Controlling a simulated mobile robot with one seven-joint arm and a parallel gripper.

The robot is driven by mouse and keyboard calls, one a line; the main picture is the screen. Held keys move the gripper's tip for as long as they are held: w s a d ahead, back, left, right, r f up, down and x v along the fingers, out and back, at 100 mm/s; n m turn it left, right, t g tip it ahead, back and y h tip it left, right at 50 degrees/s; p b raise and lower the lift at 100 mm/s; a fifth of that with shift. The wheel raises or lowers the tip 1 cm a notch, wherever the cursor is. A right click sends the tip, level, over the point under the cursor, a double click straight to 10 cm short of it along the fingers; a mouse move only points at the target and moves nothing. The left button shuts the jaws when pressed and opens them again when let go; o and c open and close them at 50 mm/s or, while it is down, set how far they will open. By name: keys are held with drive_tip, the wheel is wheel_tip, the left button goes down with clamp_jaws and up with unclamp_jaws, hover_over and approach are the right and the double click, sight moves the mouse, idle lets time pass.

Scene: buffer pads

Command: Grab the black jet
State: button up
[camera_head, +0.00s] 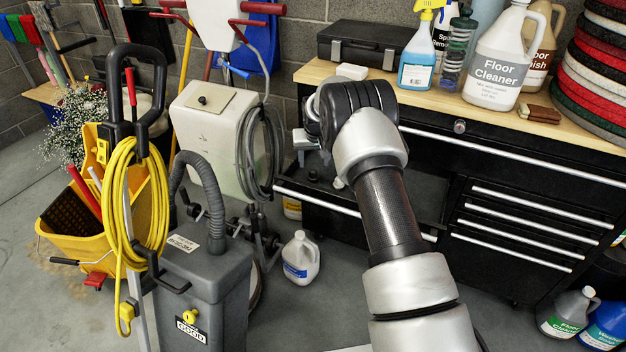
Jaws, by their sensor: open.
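My arm reaches over the open drawer (425,203) of the black workbench. My gripper (320,160) is at the drawer's left part, mostly hidden behind my dark wrist. Only small light grey parts of it show, and its jaws are open. A small dark piece (312,175) is in the drawer just below the gripper. It may be the black jet, but it is too small and dark to be sure. I cannot see anything held between the jaws. My wrist and forearm cover much of the drawer.
The wooden benchtop (440,98) holds a black case (365,42), a blue spray bottle (417,58), a floor cleaner jug (497,65) and stacked pads (595,75). A grey machine (205,285) with a yellow cord and a white tank (210,130) stand left. A white jug (300,260) is on the floor.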

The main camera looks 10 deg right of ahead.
sight(313, 171)
drive_tip(key=b+x, duration=0.1)
drive_tip(key=x, duration=0.6)
drive_tip(key=shift+s+f+b, duration=0.1)
drive_tip(key=shift+f+b, duration=0.1)
drive_tip(key=shift+b, duration=0.1)
drive_tip(key=shift+c, duration=0.3)
drive_tip(key=c, duration=1.1)
